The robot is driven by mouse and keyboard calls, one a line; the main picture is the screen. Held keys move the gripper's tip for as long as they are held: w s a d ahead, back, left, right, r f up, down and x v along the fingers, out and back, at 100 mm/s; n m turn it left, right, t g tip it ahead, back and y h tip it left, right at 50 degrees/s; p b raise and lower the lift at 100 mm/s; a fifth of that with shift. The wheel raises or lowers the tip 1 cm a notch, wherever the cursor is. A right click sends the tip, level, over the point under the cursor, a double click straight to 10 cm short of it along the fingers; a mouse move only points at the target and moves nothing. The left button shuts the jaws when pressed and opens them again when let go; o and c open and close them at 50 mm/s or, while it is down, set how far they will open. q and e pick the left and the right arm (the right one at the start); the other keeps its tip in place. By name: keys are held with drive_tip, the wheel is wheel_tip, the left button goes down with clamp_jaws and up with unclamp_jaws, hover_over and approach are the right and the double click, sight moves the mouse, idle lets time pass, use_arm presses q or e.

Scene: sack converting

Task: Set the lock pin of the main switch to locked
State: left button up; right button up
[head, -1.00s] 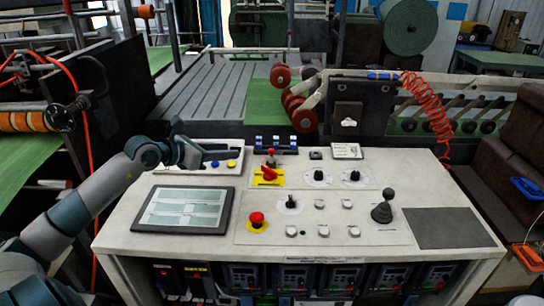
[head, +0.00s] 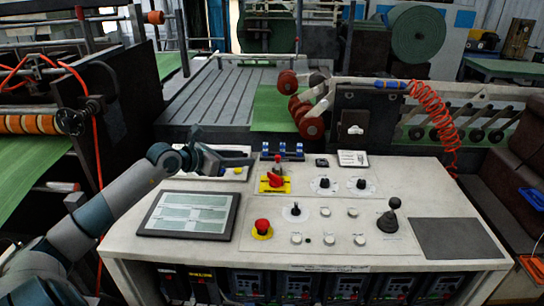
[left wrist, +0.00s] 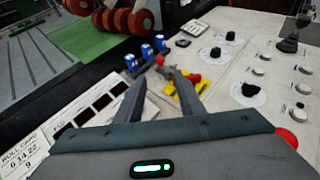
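The main switch is a red handle (head: 275,181) on a yellow plate (head: 264,187) at the back of the console's sloping panel. A small red-topped pin (head: 278,160) stands just behind the handle. My left gripper (head: 247,159) is left of the switch, above the console's back edge, apart from it in the head view. In the left wrist view the fingers of my left gripper (left wrist: 158,74) are open and nothing shows between them. The yellow plate (left wrist: 201,85) and the red pin top (left wrist: 160,60) lie beyond the fingertips; the right finger partly covers the plate. My right gripper is not in view.
Blue-capped parts (head: 282,152) stand behind the switch. Black knobs (head: 324,182), a red mushroom button (head: 262,227), a joystick (head: 389,216) and a screen (head: 188,213) share the console. Red rollers (head: 309,127) stand behind it.

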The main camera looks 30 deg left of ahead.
sight(276, 157)
use_arm(q)
drive_tip(key=p+x, duration=0.3)
drive_tip(key=x, duration=0.9)
drive_tip(key=shift+w+d+p, duration=0.1)
drive_tip(key=shift+w+p, duration=0.2)
drive_tip(key=shift+x, duration=0.9)
drive_tip(key=shift+f, duration=0.2)
